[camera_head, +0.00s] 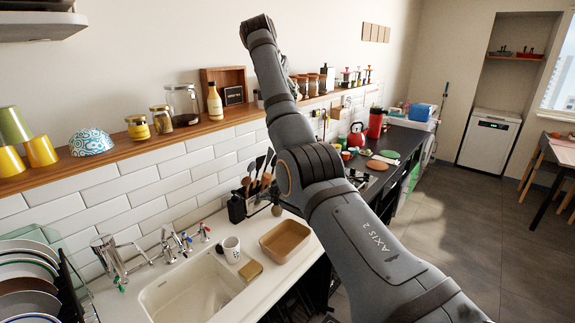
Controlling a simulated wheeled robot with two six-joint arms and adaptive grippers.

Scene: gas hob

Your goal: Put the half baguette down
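I cannot make out the half baguette in the head view. A grey arm of mine crosses the middle of the view from the bottom right up to the top, and no fingertips show on it. My other arm is out of view. The gas hob (353,176) shows only in part on the dark counter, partly hidden behind my arm.
An empty tan tray (285,238) stands on the white counter beside a mug (231,249), a sponge-like block (251,271) and the sink (190,290). A dish rack (78,290) is at left. A red kettle (356,136) stands farther back.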

